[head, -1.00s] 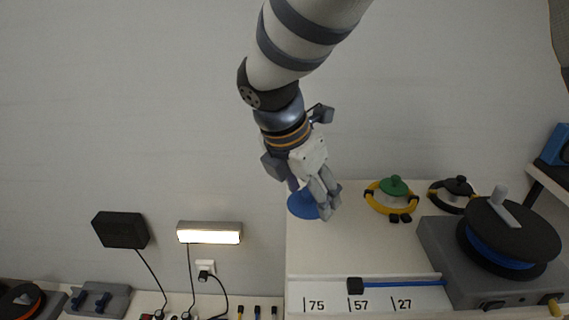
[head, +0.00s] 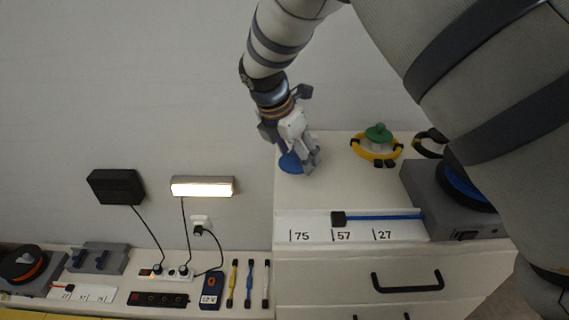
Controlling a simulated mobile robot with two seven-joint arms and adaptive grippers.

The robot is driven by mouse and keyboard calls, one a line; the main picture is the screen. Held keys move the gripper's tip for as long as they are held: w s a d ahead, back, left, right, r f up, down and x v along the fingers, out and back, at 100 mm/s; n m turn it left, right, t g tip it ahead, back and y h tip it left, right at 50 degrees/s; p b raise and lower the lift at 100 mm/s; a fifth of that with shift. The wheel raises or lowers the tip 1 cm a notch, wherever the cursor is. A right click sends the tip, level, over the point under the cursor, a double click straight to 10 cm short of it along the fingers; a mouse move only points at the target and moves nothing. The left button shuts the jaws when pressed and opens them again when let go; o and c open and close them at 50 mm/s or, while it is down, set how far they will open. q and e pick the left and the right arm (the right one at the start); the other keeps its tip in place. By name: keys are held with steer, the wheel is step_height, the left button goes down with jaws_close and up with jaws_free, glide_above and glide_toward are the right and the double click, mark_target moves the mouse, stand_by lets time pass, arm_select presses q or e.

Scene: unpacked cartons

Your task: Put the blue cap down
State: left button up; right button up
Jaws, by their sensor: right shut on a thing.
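The blue cap (head: 289,162) shows at the back left corner of the white cabinet top (head: 325,190), partly hidden by my right gripper. My right gripper (head: 309,164) comes down from above and is shut on the blue cap. The cap looks tilted; I cannot tell whether it touches the cabinet top. My left gripper is not in view.
A green-knobbed lid with a yellow ring (head: 377,146) and a black ring (head: 429,143) stand right of the cap. A grey device (head: 425,200) is partly hidden by my arm. A blue-rod slider (head: 380,216) lies along the front. Clear surface lies between.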

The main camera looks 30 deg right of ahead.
mark_target(293, 159)
steer(key=shift+w+d+f, duration=0.2)
steer(key=shift+w+f, duration=0.05)
steer(key=shift+f, duration=0.15)
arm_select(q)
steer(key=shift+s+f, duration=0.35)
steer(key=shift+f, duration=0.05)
arm_select(e)
steer(key=shift+w+d+f, duration=0.15)
steer(key=shift+f, duration=0.75)
steer(key=shift+w+d+f, duration=0.1)
steer(key=shift+w+f, duration=0.05)
steer(key=shift+f, duration=0.75)
steer(key=shift+f, duration=0.15)
steer(key=o, duration=0.9)
steer(key=v, duration=1.2)
steer(key=shift+s+r+p, duration=0.1)
steer(key=shift+r+p, duration=0.1)
steer(key=shift+p, duration=0.2)
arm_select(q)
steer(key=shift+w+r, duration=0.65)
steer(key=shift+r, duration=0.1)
